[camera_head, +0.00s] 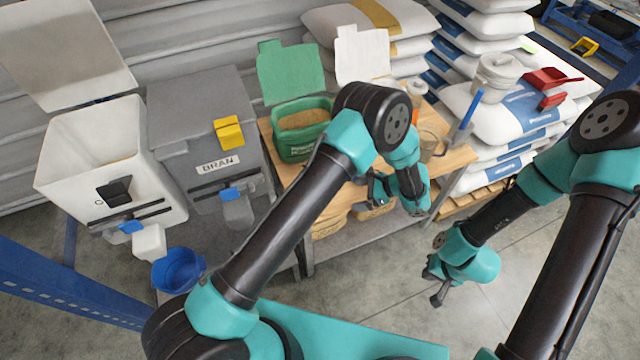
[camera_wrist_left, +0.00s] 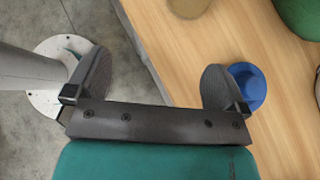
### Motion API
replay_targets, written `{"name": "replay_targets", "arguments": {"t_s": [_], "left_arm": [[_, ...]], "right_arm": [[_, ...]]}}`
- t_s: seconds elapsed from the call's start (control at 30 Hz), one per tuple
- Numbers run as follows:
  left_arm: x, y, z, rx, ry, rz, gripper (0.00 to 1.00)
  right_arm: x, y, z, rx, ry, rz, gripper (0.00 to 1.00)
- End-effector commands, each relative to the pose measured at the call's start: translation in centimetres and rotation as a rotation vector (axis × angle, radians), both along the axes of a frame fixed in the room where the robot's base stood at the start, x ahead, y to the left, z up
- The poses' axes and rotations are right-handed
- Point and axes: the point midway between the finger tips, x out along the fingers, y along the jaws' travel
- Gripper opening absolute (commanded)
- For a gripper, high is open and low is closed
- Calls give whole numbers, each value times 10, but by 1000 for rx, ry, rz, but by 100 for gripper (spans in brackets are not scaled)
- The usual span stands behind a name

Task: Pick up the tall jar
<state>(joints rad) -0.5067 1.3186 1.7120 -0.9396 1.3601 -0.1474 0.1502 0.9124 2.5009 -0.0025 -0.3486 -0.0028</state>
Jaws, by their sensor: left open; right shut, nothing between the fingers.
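A clear, brownish glass vessel (camera_head: 428,144) stands on the wooden bench, partly hidden behind my left arm; it may be the tall jar, but I cannot tell for sure. In the left wrist view, a tan round thing (camera_wrist_left: 188,6) is cut off at the top edge; I cannot tell whether it is the same vessel. My left gripper (camera_head: 368,194) is at the bench's front edge, and the left wrist view shows its fingers (camera_wrist_left: 155,85) wide apart with nothing between them. My right gripper (camera_head: 435,286) is shut and empty over the floor, right of the bench.
A green tub (camera_head: 292,149) of grain stands on the bench (camera_head: 458,157). A blue round thing (camera_wrist_left: 248,86) is close to my left gripper's right finger. Stacked sacks (camera_head: 500,108) are at right. A grey bran bin (camera_head: 200,130) and white bin (camera_head: 75,175) stand left.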

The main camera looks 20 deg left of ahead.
Motion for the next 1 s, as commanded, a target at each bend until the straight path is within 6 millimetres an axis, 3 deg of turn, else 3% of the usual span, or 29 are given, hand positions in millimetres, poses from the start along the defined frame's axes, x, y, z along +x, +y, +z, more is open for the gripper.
{"name": "replay_targets", "arguments": {"t_s": [0.23,0.6,0.77,1.0], "left_arm": [[24,-21,28,218,-70,-103,100],[25,-21,31,235,-76,-110,100],[26,-11,27,235,-74,-108,100],[26,24,12,234,-73,-107,100]], "right_arm": [[0,0,0,0,0,0,0],[0,0,0,0,0,0,0],[0,0,0,0,0,0,0],[0,0,0,0,0,0,0]]}}
